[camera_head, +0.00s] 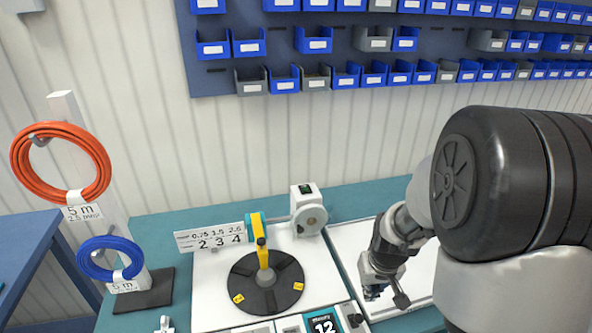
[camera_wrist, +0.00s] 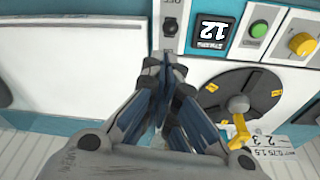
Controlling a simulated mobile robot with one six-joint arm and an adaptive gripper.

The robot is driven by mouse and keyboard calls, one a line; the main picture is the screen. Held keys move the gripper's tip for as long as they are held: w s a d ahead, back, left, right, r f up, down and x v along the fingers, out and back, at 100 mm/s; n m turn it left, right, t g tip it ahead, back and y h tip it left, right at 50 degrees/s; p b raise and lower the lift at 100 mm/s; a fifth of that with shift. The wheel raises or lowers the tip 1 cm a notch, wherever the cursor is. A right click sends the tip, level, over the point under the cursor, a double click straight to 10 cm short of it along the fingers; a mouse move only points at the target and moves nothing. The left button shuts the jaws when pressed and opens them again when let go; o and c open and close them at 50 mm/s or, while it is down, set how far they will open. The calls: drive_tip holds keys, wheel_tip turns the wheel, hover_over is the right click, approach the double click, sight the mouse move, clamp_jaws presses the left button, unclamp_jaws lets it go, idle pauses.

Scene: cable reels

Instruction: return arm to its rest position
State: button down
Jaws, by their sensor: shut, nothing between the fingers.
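My gripper (camera_head: 374,291) is at the lower right of the head view, at the end of my bent arm, over the white surface to the right of the winding machine. In the wrist view my gripper (camera_wrist: 163,62) has its fingers together with nothing between them. It appears apart from the machine's black round turntable (camera_head: 266,283), which also shows in the wrist view (camera_wrist: 215,95). My upper arm hides part of the bench at the right.
A teal bench (camera_head: 153,230) carries the machine, with a yellow arm (camera_head: 262,254) and a display reading 12 (camera_head: 324,324). An orange cable coil (camera_head: 95,150) and a blue coil (camera_head: 88,262) hang on a stand at left. Bins line the wall (camera_head: 340,150).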

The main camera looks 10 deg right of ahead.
drive_tip(key=s+a+r+n+t, duration=0.1)
drive_tip(key=s+a+r, duration=0.5)
drive_tip(key=s+r, duration=0.3)
drive_tip(key=s+a+r+t, duration=0.1)
drive_tip(key=s+a+r, duration=0.6)
drive_tip(key=s+r, duration=0.2)
drive_tip(key=shift+s+a+r+n+y, duration=0.15)
drive_tip(key=shift+a+r+n+y, duration=0.15)
drive_tip(key=shift+r+n, duration=0.15)
drive_tip(key=c, duration=2.3)
unclamp_jaws()
